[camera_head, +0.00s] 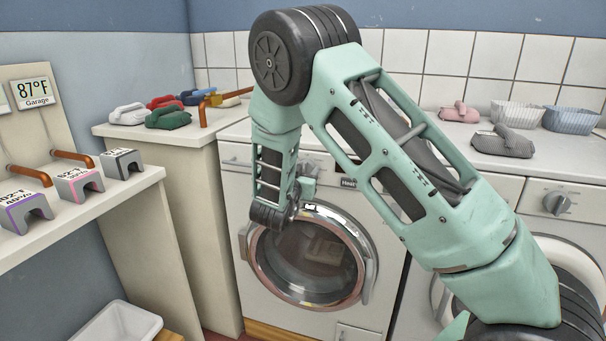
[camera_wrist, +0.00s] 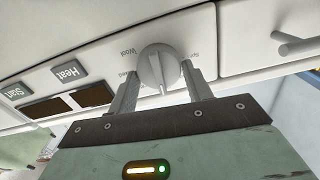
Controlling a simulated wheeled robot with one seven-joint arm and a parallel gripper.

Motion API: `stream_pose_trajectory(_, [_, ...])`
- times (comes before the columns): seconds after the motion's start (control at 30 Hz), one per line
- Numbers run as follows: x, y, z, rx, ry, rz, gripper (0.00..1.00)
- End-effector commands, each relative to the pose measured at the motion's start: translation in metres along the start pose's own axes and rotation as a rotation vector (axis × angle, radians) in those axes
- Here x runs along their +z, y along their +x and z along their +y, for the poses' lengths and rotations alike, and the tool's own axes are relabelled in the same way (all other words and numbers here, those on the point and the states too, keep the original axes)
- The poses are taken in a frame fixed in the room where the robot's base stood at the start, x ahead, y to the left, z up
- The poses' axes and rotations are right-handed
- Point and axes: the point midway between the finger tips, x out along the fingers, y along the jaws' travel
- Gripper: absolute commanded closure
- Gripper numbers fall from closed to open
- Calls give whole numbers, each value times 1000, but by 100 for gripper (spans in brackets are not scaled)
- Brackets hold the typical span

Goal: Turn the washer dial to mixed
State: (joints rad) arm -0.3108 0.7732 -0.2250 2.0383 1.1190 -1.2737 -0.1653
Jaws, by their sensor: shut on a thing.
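The washer (camera_head: 228,192) is the white front-loader in the middle of the head view, with a round chrome-rimmed door that is closed. Its dial (camera_wrist: 157,62) is a grey round knob with a raised grip bar on the white panel in the wrist view. My gripper (camera_wrist: 160,76) has one finger on each side of the dial and is shut on it. The panel appears upside down there. The word "Wool" and parts of other labels show around the dial; a finger partly covers a label ending in "xed". In the head view my arm hides the dial.
Start (camera_wrist: 8,91) and Heat (camera_wrist: 72,71) buttons and two dark displays lie beside the dial. A second machine with its own dial (camera_head: 556,203) stands at right. Folded cloths and baskets (camera_head: 516,114) sit on top. A shelf (camera_head: 85,215) juts out at left.

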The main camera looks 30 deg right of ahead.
Motion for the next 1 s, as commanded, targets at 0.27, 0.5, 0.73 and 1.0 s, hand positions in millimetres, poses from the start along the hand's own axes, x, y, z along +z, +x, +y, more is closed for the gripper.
stream_pose_trajectory(0.27, [5,0,2,0,205,1,73])
stream_pose_trajectory(0.5, [7,0,3,1,433,1,73])
stream_pose_trajectory(0.73, [8,0,4,0,653,-1,73])
stream_pose_trajectory(1.0, [10,-1,5,-1,910,0,73])
